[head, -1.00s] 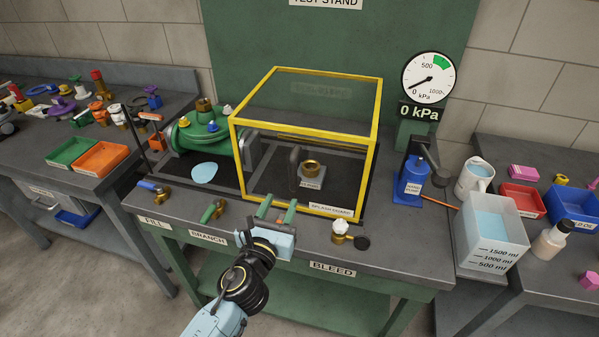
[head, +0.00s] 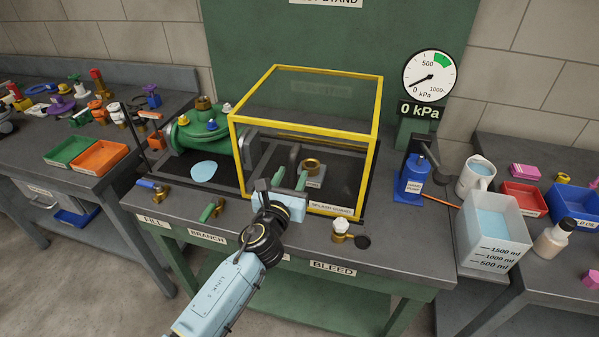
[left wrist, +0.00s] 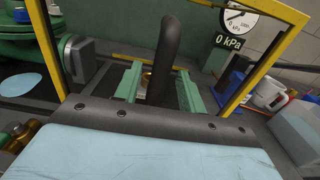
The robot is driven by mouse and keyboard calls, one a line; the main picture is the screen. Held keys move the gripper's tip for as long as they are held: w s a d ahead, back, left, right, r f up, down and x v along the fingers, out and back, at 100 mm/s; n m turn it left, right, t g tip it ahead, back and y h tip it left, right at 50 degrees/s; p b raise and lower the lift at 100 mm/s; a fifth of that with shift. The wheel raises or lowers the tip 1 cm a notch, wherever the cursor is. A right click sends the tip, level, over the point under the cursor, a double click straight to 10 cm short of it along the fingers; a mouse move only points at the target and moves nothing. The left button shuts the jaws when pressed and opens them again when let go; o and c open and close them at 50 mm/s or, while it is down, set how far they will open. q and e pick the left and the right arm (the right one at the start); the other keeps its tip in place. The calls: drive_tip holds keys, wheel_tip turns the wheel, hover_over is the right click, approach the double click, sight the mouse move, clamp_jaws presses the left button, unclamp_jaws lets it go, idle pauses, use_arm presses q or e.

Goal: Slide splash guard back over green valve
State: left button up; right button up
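The splash guard (head: 376,140) is a clear box with a yellow frame on the test stand. It stands to the right of the green valve (head: 190,138), which is uncovered apart from its right end near the guard's left edge. A dark upright handle (head: 294,158) is at the guard's front; it also shows in the left wrist view (left wrist: 167,50). My left gripper (head: 291,180) is at the guard's front, fingers pointing toward the handle. In the left wrist view its green fingers (left wrist: 158,88) are apart, one each side of the handle, with gaps visible. My right gripper is out of view.
A pale blue puddle (head: 204,171) lies before the valve. A blue-handled tap (head: 152,186), a green-handled tap (head: 208,211) and a white-capped bleed fitting (head: 341,230) line the front edge. A blue hand pump (head: 414,178) and gauge (head: 427,77) stand right.

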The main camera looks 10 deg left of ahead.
use_arm(q)
clamp_jaws()
drive_tip(key=w+a+b, duration=0.1)
drive_tip(key=a+b, duration=0.6)
drive_tip(key=a, duration=2.9)
drive_tip(key=shift+b, duration=0.35)
drive_tip(key=shift+w+d, duration=0.1)
unclamp_jaws()
